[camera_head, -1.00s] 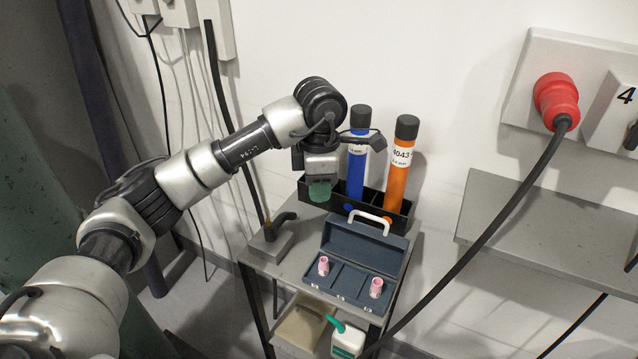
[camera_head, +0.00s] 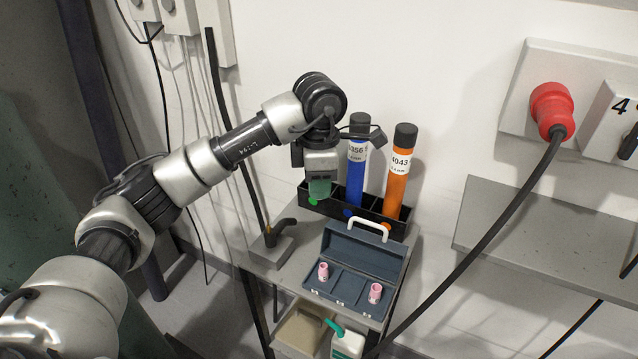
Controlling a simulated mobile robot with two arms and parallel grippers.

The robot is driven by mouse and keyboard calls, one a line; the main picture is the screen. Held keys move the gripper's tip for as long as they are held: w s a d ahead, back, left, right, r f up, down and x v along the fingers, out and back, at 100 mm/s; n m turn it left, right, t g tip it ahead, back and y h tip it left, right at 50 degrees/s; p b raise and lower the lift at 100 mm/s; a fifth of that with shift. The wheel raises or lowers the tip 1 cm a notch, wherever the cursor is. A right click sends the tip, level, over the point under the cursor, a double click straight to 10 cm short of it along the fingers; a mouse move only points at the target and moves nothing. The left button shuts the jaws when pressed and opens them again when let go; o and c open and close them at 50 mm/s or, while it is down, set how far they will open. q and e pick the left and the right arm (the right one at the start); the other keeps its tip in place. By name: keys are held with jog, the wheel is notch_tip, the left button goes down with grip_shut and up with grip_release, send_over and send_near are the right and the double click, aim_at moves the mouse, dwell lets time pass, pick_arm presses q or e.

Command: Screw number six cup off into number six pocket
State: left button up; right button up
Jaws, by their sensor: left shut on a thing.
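My left gripper (camera_head: 321,173) is above the left end of the black rack, shut on a green thing (camera_head: 319,188) that shows just below it. How far the green thing reaches into the rack is hidden. A dark grey open case (camera_head: 350,283) stands at the front of the cart. One pink cup (camera_head: 323,271) stands in its left pocket and another pink cup (camera_head: 375,292) in its right pocket; the middle pocket looks empty. No cup or pocket number is readable. A black torch (camera_head: 280,229) rests on a grey block left of the case. Whether it carries a cup is too small to tell. My right gripper is not in view.
The black rack (camera_head: 368,226) holds a blue tube (camera_head: 356,180) and an orange tube (camera_head: 397,185) beside my gripper. A white bottle (camera_head: 346,345) and a beige bin (camera_head: 299,332) are below the cart top (camera_head: 300,262). A black cable (camera_head: 480,250) hangs at the right.

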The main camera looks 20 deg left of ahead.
pick_arm(q)
jog(key=shift+r+p, duration=0.65)
jog(key=shift+r, duration=0.6)
